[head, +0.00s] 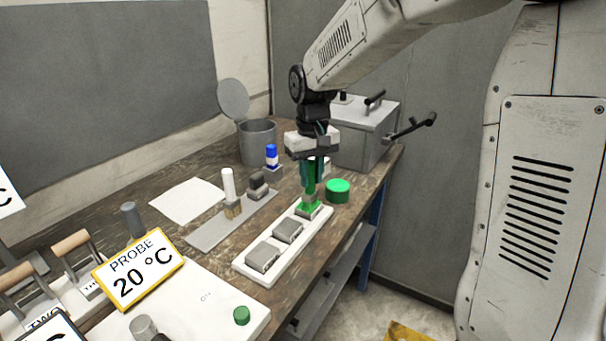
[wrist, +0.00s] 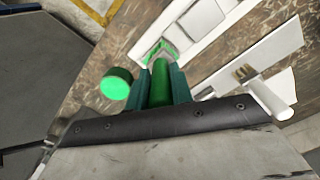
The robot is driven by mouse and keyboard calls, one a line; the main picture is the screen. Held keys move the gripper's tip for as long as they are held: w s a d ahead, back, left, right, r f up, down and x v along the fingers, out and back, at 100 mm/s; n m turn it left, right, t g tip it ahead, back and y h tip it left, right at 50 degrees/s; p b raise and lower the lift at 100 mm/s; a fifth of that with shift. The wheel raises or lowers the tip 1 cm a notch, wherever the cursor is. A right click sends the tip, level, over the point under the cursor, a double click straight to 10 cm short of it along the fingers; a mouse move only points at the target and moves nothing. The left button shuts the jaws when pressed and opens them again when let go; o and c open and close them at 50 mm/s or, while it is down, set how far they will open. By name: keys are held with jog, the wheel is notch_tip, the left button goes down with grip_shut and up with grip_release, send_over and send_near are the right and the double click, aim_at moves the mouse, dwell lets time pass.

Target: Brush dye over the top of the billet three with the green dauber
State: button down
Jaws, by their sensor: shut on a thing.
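My gripper (head: 313,172) is shut on the green dauber (head: 310,186) and holds it upright, head down, over the far end of a white tray (head: 243,262). In the wrist view the dauber (wrist: 161,84) sits between the teal fingers. Grey billets stand in a row on the tray: a near one (head: 263,256), a middle one (head: 288,230) and a far one (head: 314,212). The dauber's head is at the far billet's top and hides most of it. Green shows on that top in the wrist view (wrist: 160,47). The near two tops look bare grey. I cannot read any billet number.
A green pot (head: 338,190) stands close right of the far billet. Left are a grey plate (head: 205,237) with brushes, a blue-capped bottle (head: 272,155) and white paper (head: 183,201). A metal box (head: 362,140) stands behind my gripper. A probe sign (head: 138,268) is at front left.

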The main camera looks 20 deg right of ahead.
aim_at(310, 162)
jog(key=r, duration=0.4)
jog(key=shift+a+r, duration=0.2)
jog(key=shift+r, duration=0.05)
jog(key=shift+s+r, duration=0.1)
jog(key=shift+r, duration=1.65)
